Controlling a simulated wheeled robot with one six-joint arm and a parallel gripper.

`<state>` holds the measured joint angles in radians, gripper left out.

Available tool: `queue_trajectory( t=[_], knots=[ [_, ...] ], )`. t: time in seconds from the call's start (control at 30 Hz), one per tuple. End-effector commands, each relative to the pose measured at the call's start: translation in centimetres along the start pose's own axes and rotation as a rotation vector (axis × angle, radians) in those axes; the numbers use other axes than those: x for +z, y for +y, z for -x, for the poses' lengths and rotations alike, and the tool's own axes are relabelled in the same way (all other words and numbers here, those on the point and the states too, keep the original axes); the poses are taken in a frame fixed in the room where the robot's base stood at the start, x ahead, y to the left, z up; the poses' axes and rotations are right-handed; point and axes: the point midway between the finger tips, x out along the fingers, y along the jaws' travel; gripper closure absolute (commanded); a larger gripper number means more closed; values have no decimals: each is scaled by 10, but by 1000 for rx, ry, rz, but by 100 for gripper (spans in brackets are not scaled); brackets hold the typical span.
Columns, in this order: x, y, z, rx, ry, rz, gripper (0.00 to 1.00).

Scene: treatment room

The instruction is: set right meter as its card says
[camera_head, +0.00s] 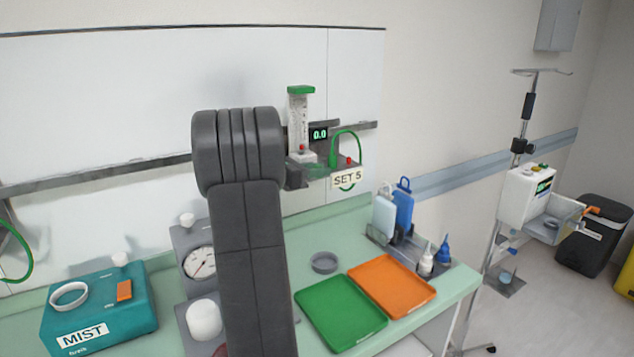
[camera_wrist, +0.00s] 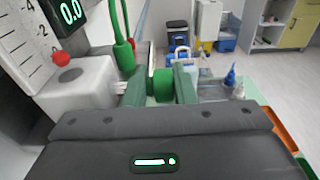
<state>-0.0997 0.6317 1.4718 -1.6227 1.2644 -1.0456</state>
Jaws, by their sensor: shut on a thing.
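The right meter (camera_head: 300,120) is a clear scaled tube with a green cap, fixed to the wall rail. Its small display (camera_head: 320,134) reads 0.0, as it also does in the wrist view (camera_wrist: 70,11). The card (camera_head: 347,178) below it reads SET 5. A red ball or bead sits low in the tube. In the wrist view my gripper (camera_wrist: 162,82) is shut on a green knob (camera_wrist: 163,90) beside the meter's pale base. In the head view my dark arm hides most of my gripper and the knob.
A green tube loops by the meter. On the counter below are a green tray (camera_head: 340,314), an orange tray (camera_head: 392,285), a grey dish (camera_head: 324,262) and a rack of bottles (camera_head: 408,240). A teal MIST box (camera_head: 100,310) stands left, beside a gauge (camera_head: 199,263).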

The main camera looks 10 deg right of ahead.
Motion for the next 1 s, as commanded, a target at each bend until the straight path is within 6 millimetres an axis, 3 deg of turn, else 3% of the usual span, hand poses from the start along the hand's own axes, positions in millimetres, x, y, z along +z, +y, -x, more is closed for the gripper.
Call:
queue_trajectory(
  t=[0.03,0.6,0.63,0.7,1.0],
  knots=[
    [-10,-3,-2,-9,-26,5,99],
    [-6,-3,-1,-9,-125,6,99],
    [-6,-3,-1,-9,-125,6,72],
    [-5,-3,-1,-8,-125,5,60],
    [-3,-1,2,-3,-128,2,60]
  ],
)
